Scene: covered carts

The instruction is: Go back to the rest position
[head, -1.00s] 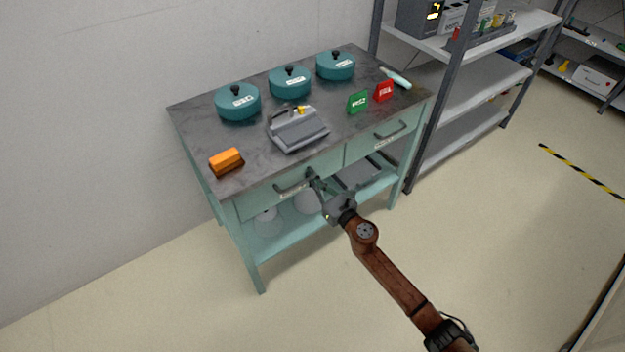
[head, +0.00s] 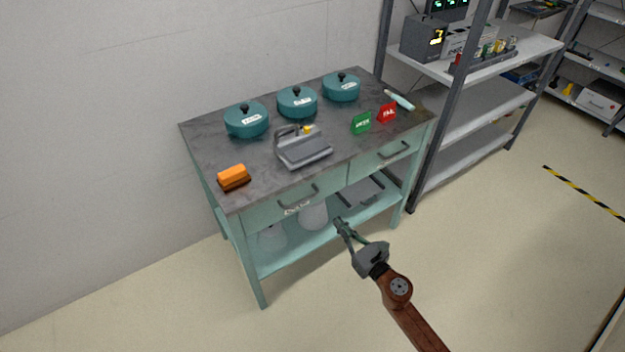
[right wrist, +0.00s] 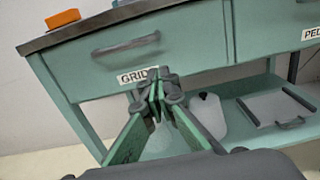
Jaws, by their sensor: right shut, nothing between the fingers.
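My right gripper (head: 343,227) is shut and empty in the head view, in front of the green cart (head: 255,219) and apart from it. In the right wrist view its fingertips (right wrist: 157,88) are together, seen in front of the left drawer's label. The left drawer (right wrist: 150,58) looks closed, and its dark handle (head: 298,197) is free. My left gripper is in neither current view.
On the cart top stand several teal lidded pots (head: 297,102), a grey device (head: 303,148), an orange block (head: 232,176), a green sign (head: 361,123) and a red sign (head: 387,113). A grey shelf rack (head: 480,110) stands right. Floor in front is clear.

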